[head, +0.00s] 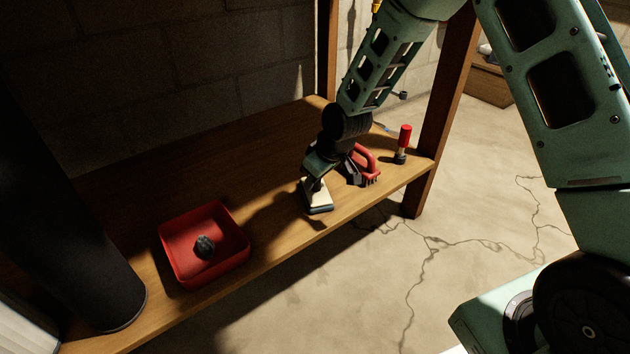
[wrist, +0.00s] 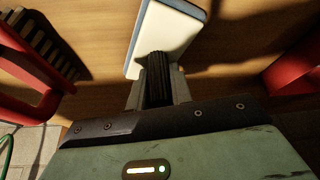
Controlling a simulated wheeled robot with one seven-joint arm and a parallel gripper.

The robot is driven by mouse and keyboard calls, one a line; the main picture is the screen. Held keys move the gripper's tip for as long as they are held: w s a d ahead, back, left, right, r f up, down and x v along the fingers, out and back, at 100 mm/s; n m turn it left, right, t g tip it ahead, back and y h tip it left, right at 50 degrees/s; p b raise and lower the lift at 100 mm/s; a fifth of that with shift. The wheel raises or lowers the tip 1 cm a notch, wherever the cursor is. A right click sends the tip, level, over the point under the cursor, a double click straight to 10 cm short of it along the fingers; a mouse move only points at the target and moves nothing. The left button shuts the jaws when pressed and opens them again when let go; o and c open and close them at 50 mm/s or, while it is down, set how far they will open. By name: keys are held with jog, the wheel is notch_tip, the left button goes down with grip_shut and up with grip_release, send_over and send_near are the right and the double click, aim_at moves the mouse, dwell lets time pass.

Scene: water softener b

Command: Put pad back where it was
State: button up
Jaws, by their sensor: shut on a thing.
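The pad (head: 319,201) is a cream block with a blue-grey edge. In the head view it is at the front part of the wooden shelf, right of the red tray. My gripper (head: 315,184) is above it and shut on it. In the wrist view the pad (wrist: 166,36) is at the top centre, just beyond the fingers of my gripper (wrist: 158,80). A dark ribbed part shows between the fingers. Whether the pad's underside touches the shelf is not clear.
The shelf (head: 262,150) holds a red tray (head: 180,262) with a dark lump (head: 205,246) in it. A red-handled brush (head: 370,163) lies close to the right of my gripper. A red-capped bottle (head: 404,141) stands near a wooden post (head: 442,95). A dark cylinder (head: 75,230) stands at left.

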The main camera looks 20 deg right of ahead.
jog(key=shift+f, duration=0.1)
jog(key=o, duration=0.9)
jog(key=shift+r, duration=0.4)
jog(key=p+v, duration=0.6)
jog(key=v, duration=0.5)
jog(key=s+a+r+g, duration=0.1)
jog(key=s+a+r, duration=0.3)
jog(key=s, duration=0.3)
jog(key=s+a+r+g, duration=0.1)
jog(key=s+a+r, duration=0.3)
jog(key=s, duration=0.3)
jog(key=s+r, duration=0.1)
jog(key=s, duration=0.4)
jog(key=s+r+g+h, duration=0.1)
jog(key=s+r, duration=0.1)
jog(key=s, duration=0.3)
jog(key=s+r+n+g, duration=0.1)
jog(key=s, duration=0.5)
jog(key=shift+s+a+r+h, duration=0.1)
jog(key=shift+r+h, duration=0.2)
jog(key=shift+h, duration=0.1)
